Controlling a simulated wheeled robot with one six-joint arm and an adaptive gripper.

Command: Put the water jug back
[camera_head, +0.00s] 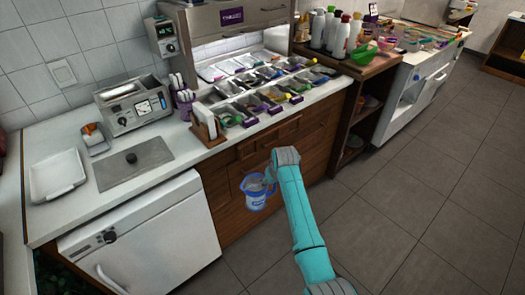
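The water jug (256,200) is a small clear and blue pitcher with a white label. It hangs in the air in front of the wooden drawers, below the counter edge, and looks roughly upright. My gripper (267,183), at the end of my teal arm, is at the jug's right side and appears shut on it. The fingers are small and partly hidden, so the exact grip on the jug is hard to make out.
The white counter (60,225) holds a white tray (57,176), a grey lid or plate (134,163), a metal appliance (134,106), a napkin holder (207,124) and several topping bins (262,100). A shelf with bottles (330,30) stands beyond. Floor at right (440,190) is clear.

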